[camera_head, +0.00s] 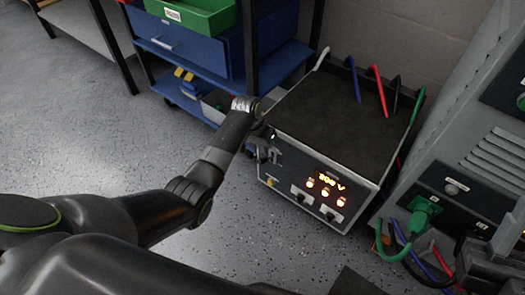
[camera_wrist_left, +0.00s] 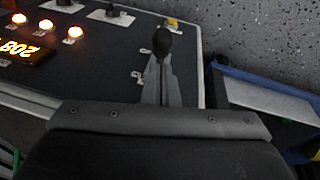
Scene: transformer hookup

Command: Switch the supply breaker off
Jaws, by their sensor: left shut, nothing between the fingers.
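The supply unit (camera_head: 338,112) is a grey box with a dark top and a dark front panel. Its display (camera_head: 326,181) is lit and reads about 208 V; orange lamps glow near it. My left gripper (camera_head: 268,143) is at the left end of this front panel, shut and empty. In the left wrist view the grey fingers (camera_wrist_left: 163,62) lie together over the panel. A dark rounded knob (camera_wrist_left: 163,41) shows at their tips, likely the breaker handle. I cannot tell if they touch it. The breaker's position is largely hidden by the gripper.
A grey cabinet (camera_head: 485,150) with a green plug (camera_head: 424,207) and loose cables stands close on the right. Coloured leads rise behind the supply unit. A blue shelf cart (camera_head: 200,55) with a green bin (camera_head: 195,14) stands behind left. The floor at left is clear.

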